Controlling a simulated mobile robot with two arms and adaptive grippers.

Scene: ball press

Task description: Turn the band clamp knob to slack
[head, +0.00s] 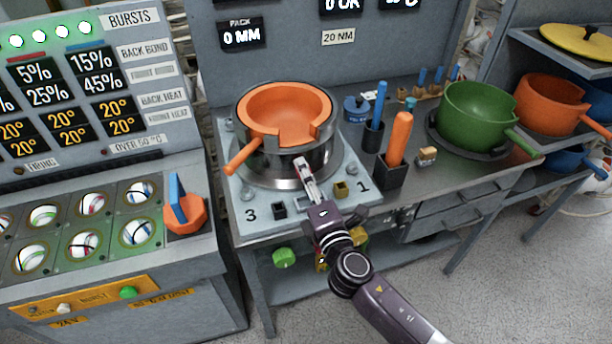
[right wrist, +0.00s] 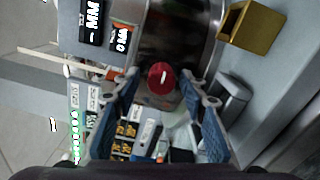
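The steel band clamp (head: 312,160) rings a drum that holds an orange pot (head: 285,110) on the grey bench. In the right wrist view a round red knob (right wrist: 162,79) with a short white mark sits against the shiny metal band (right wrist: 185,40). My right gripper (head: 303,165) reaches the front of the band in the head view, and it hides the knob there. In the right wrist view its blue-padded fingers (right wrist: 167,97) are apart, with the knob between and beyond their tips and gaps on both sides. My left gripper is not in view.
A brass square holder (head: 341,190) stands right of the gripper and also shows in the right wrist view (right wrist: 248,25). A dark square holder (head: 279,210) is to the left. An orange handle (head: 242,157) juts left. A green pot (head: 478,117) stands farther right.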

